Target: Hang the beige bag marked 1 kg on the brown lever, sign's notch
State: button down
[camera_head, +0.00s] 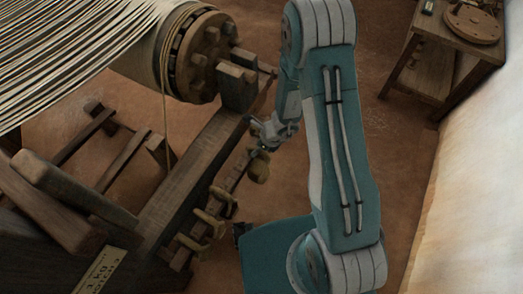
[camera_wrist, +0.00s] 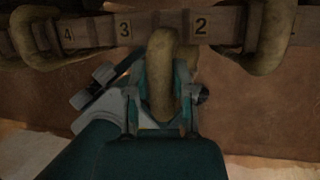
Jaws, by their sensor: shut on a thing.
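The brown lever (camera_head: 236,172) is a long wooden bar beside the loom frame. In the wrist view the lever (camera_wrist: 225,22) crosses the top with number plates 4, 3 and 2, and a cut-off one at right. My gripper (camera_head: 268,138) is beside the lever's upper part, shut on a beige bag (camera_head: 259,170). In the wrist view, a thick tan loop of the bag (camera_wrist: 161,80) stands between my fingers, in front of the lever between plates 3 and 2. I cannot tell whether it touches the lever. The 1 kg mark is not visible.
A pale sign (camera_head: 100,270) is on the frame at lower left; its small writing is only partly readable. Several tan loops (camera_head: 208,222) hang along the lever's lower part. The warp roller (camera_head: 195,55) is above left. A wooden table (camera_head: 445,65) stands at upper right.

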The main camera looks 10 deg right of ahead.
jog(key=shift+w+a, duration=0.7)
jog(key=shift+a, duration=0.2)
jog(key=shift+w+a, duration=0.7)
jog(key=shift+a, duration=0.2)
jog(key=shift+d+f, duration=0.1)
jog(key=shift+f, duration=1.05)
jog(key=shift+s+f, duration=0.1)
jog(key=shift+f, duration=0.2)
jog(key=shift+c, duration=2)
grip_release()
